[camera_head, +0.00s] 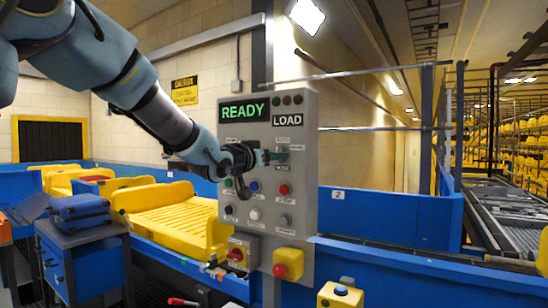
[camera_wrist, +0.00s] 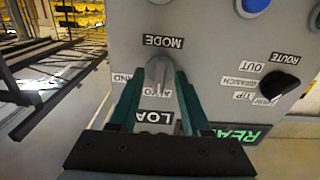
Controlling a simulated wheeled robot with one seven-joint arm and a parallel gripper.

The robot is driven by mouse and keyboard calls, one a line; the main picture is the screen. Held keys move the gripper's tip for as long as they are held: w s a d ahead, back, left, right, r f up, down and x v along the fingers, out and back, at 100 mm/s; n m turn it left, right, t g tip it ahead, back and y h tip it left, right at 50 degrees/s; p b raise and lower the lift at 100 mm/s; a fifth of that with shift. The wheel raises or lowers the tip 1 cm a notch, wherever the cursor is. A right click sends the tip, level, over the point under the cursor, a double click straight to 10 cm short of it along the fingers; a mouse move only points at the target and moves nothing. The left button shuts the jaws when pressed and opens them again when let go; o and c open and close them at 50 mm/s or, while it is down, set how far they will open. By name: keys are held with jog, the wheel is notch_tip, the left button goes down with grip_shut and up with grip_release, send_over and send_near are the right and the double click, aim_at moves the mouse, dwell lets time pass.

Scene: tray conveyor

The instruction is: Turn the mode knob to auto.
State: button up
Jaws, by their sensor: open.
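The grey mode knob (camera_wrist: 157,75) is on the control panel (camera_head: 305,225), beside an upside-down MODE label (camera_wrist: 163,41) in the wrist view. Its grip runs roughly up and down in that view. An AUTO label (camera_wrist: 154,91), partly hidden, lies just below the knob; a label ending in "IND" is at left. My gripper (camera_wrist: 160,76) is open, its teal fingers on either side of the knob. I cannot tell whether they touch it. In the head view my gripper (camera_head: 274,158) is at the panel's upper middle and hides the knob.
A black route knob (camera_wrist: 280,85) and a blue button (camera_wrist: 254,5) are near in the wrist view. READY (camera_head: 244,109) and LOAD (camera_head: 288,120) signs top the panel. A yellow-backed red button (camera_head: 288,264) sits low. Yellow trays (camera_head: 170,208) stand on the blue conveyor at left.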

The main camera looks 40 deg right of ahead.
jog(key=b+v, duration=0.3)
jog(key=v, duration=0.7)
jog(key=shift+a, duration=0.3)
jog(key=w+a+f+n+t+y, duration=0.4)
jog(key=w+a+f+n+y, duration=0.15)
jog(key=w+a+f, duration=0.65)
jog(key=w+a+f+n+y, duration=0.1)
jog(key=a+f+n+y, duration=0.15)
jog(key=a+f, duration=0.4)
jog(key=w+a+f+n+y, duration=0.1)
jog(key=a+f+y, duration=0.25)
jog(key=a, duration=0.55)
jog(key=s+a+f+n+g+y, duration=0.2)
jog(key=s+a+f, duration=0.4)
jog(key=a, duration=0.4)
jog(key=s+a+f+n+g+y, duration=0.2)
jog(key=s+a+f+g, duration=0.3)
jog(key=a, duration=0.5)
jog(key=s+f+y, duration=0.1)
jog(key=s, duration=0.1)
jog(key=shift+s+a+f+n+y, duration=0.2)
jog(key=shift+s+a+n+y, duration=0.1)
jog(key=shift+s+y, duration=0.1)
jog(key=shift+c, duration=0.4)
